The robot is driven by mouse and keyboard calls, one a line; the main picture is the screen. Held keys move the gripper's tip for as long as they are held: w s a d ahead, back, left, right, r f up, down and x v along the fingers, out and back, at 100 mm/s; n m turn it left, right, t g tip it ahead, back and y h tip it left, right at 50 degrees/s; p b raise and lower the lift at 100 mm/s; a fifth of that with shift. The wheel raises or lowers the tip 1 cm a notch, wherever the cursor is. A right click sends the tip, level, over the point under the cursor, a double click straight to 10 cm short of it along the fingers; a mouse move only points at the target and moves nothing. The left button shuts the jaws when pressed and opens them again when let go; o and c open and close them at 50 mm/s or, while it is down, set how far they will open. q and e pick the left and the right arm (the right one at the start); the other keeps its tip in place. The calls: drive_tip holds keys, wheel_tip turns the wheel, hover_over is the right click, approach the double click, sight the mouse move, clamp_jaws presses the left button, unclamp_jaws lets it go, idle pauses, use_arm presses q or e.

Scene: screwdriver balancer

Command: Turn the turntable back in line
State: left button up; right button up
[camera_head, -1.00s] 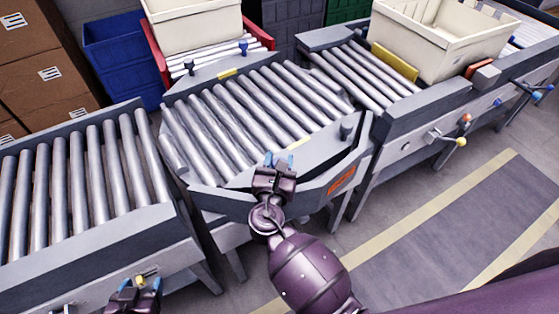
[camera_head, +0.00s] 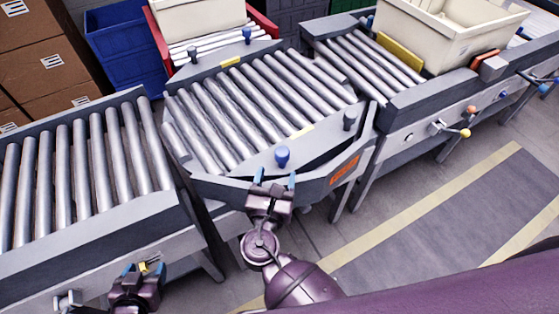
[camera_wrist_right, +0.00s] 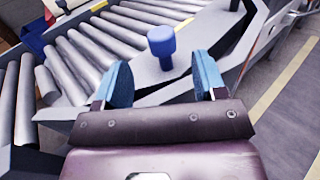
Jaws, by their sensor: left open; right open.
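The turntable (camera_head: 225,125), a grey deck with metal rollers, sits between the left conveyor (camera_head: 85,165) and the right conveyor (camera_head: 365,65). Its roller bed looks slightly askew to both conveyors. A blue knob (camera_head: 282,157) stands upright on its near edge. My right gripper (camera_head: 274,178) is open at the near edge, just short of the knob and apart from it. In the right wrist view the knob (camera_wrist_right: 161,45) shows beyond and between the open blue fingers (camera_wrist_right: 162,80).
A dark post (camera_head: 349,120) and a yellow mark (camera_head: 301,131) are on the turntable's near side. A cream tote (camera_head: 445,35) stands on the right conveyor by a yellow block (camera_head: 399,57). Another cream tote (camera_head: 200,20) stands behind the turntable. Open floor (camera_head: 430,225) lies at front right.

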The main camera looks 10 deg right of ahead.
drive_tip(key=shift+v, duration=1.4)
drive_tip(key=shift+c, duration=0.3)
